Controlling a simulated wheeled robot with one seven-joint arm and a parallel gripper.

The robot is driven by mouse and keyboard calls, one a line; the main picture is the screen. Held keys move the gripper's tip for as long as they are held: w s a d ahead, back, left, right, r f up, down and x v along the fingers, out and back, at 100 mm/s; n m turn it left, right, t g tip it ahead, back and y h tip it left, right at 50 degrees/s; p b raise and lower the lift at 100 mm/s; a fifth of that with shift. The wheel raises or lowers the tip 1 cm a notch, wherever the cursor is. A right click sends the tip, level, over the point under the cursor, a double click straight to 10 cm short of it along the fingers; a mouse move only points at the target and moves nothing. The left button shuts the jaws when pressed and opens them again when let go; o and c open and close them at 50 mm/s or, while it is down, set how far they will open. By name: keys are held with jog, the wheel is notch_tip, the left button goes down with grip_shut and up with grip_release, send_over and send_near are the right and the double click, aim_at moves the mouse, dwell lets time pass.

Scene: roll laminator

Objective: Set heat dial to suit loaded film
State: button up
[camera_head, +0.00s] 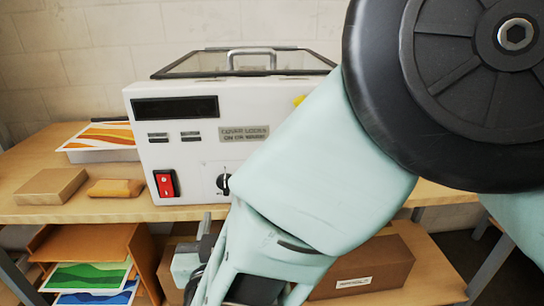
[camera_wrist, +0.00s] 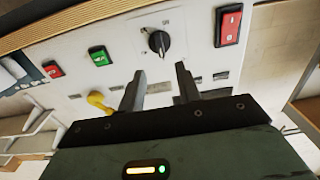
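The white laminator (camera_head: 170,110) stands on the wooden bench. Its black heat dial (camera_head: 223,183) is on the lower front, partly hidden by my arm in the head view. In the wrist view the dial (camera_wrist: 159,42) shows whole, with a pale pointer line and small marks around it that I cannot read. My gripper (camera_wrist: 159,80) is open and empty, its two fingers apart and just short of the dial, roughly in line with it. No film is visible in the laminator. The dark display (camera_head: 175,107) shows no readable text.
A red rocker switch (camera_head: 165,183) sits beside the dial. The wrist view also shows a green button (camera_wrist: 99,56), a red button (camera_wrist: 52,70) and a yellow knob (camera_wrist: 100,102). A transparent cover (camera_head: 200,64) tops the laminator.

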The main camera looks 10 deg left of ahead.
aim_at(225, 187)
jog(key=p+x, duration=0.1)
jog(key=x, duration=0.8)
jog(key=shift+w+a, duration=0.1)
jog(key=shift+c, duration=0.3)
grip_shut()
